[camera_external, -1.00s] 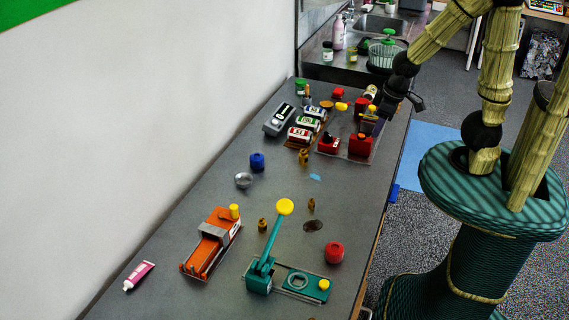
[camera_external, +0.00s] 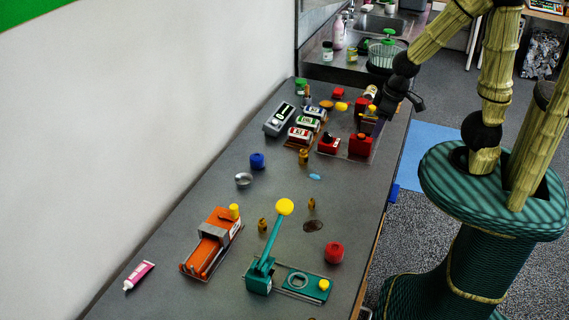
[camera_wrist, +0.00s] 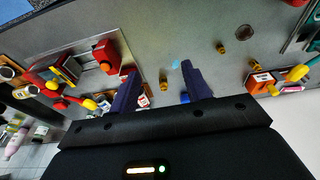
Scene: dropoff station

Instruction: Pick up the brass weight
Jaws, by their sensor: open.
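Three small brass weights stand on the grey bench in the external view: one by the toy cars (camera_external: 303,157), one near the dark round spot (camera_external: 311,204) and one left of the green lever (camera_external: 262,225). I cannot tell which one the task names. In the wrist view, two brass weights (camera_wrist: 221,48) (camera_wrist: 255,64) lie beyond the right finger, and something brass shows between the fingers (camera_wrist: 163,80). My gripper (camera_external: 372,124) is over the far end of the bench, by the red blocks. Its dark blue fingers (camera_wrist: 158,78) are apart, with nothing held.
Toy cars (camera_external: 305,123), a grey device (camera_external: 279,119) and red blocks (camera_external: 361,144) crowd the far end. A green lever press (camera_external: 259,278), an orange device (camera_external: 211,244), a red knob (camera_external: 334,252) and a blue jar (camera_external: 257,160) stand nearer. The bench between is mostly clear.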

